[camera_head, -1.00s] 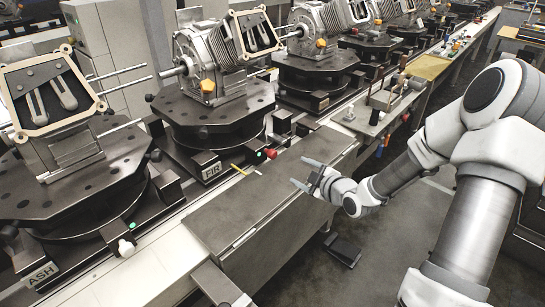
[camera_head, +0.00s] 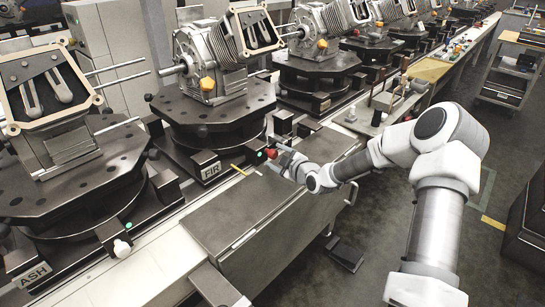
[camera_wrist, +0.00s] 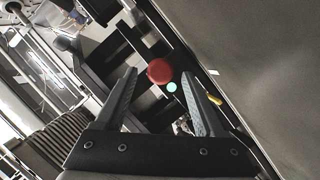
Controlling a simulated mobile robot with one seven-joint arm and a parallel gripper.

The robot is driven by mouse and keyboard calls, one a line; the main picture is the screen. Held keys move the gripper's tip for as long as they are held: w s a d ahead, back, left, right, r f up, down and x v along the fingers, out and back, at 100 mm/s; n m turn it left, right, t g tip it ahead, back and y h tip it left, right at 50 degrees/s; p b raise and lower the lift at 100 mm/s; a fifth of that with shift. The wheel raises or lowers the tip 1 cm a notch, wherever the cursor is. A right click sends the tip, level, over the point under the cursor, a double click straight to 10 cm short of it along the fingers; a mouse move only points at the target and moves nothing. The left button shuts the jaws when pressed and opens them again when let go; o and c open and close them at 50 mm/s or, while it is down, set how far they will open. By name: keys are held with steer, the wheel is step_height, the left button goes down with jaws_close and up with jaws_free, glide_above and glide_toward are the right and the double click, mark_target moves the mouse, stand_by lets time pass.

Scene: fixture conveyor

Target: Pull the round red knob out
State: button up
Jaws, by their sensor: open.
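The round red knob (camera_head: 271,153) is on the front of the fixture marked FIR, beside a small green light (camera_head: 259,157). In the wrist view the red knob (camera_wrist: 159,71) appears between my two fingertips, with the green light (camera_wrist: 171,87) just below it. My gripper (camera_head: 279,157) is close to the knob in the head view. In the wrist view my gripper (camera_wrist: 159,74) is open, with its fingers apart on either side of the knob in the picture. I cannot tell whether the fingertips reach past it.
A flat grey cover (camera_head: 240,215) lies along the front of the line, below my forearm. The FIR label plate (camera_head: 211,170) and a yellow strip (camera_head: 238,169) are left of the knob. The ASH fixture (camera_head: 80,190) stands further left. Open floor lies right of the line.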

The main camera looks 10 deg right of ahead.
steer(key=shift+x, duration=1.4)
jaws_close()
stand_by(0.5)
